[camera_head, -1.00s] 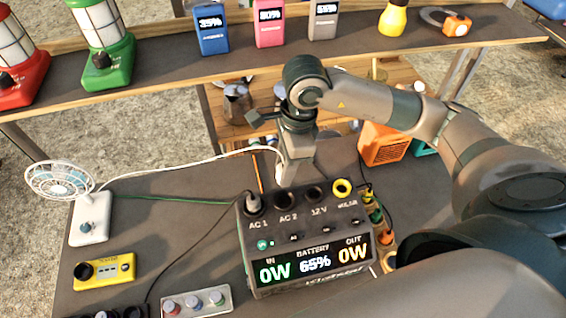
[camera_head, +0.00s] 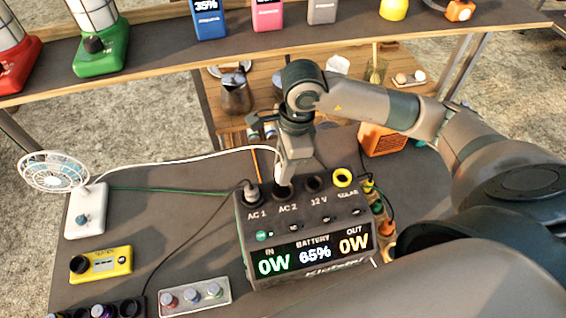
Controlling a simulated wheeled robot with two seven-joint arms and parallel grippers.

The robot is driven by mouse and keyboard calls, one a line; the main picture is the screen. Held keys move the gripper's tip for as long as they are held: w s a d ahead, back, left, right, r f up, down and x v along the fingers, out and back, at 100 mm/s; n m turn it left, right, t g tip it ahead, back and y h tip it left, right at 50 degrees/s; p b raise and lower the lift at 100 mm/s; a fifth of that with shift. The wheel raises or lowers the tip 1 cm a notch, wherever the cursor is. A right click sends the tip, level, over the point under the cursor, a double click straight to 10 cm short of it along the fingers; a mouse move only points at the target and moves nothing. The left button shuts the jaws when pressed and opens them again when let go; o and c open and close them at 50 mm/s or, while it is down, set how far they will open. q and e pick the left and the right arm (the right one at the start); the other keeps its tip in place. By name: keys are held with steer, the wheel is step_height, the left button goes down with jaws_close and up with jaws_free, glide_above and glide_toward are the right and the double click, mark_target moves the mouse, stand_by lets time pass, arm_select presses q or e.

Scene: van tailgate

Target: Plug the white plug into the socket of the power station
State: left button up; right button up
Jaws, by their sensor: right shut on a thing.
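The power station (camera_head: 300,240) is a dark box on the table, with sockets AC 1, AC 2, 12 V and a yellow-ringed solar port along its top. Its display reads IN 0W, battery 65%, OUT 0W. A dark plug (camera_head: 251,191) sits in AC 1. My right gripper (camera_head: 284,180) points down at the AC 2 socket (camera_head: 283,193) and is shut on the white plug (camera_head: 281,176), mostly hidden by the fingers. I cannot tell whether the plug is inside AC 2 or just above it. Its white cable (camera_head: 205,156) runs left to the fan. My left gripper is not in view.
A small fan (camera_head: 85,210) stands at the left. A yellow device (camera_head: 100,265) and a grey box with knobs (camera_head: 195,296) lie at the front left. Lanterns (camera_head: 100,45) stand on the rear shelf. An orange box (camera_head: 381,139) is behind the power station.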

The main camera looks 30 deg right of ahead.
steer(key=shift+f+b, duration=0.9)
steer(key=shift+f, duration=2)
steer(key=shift+f+b, duration=0.25)
steer(key=shift+b, duration=0.5)
steer(key=o, duration=1.1)
steer(key=shift+r, duration=0.1)
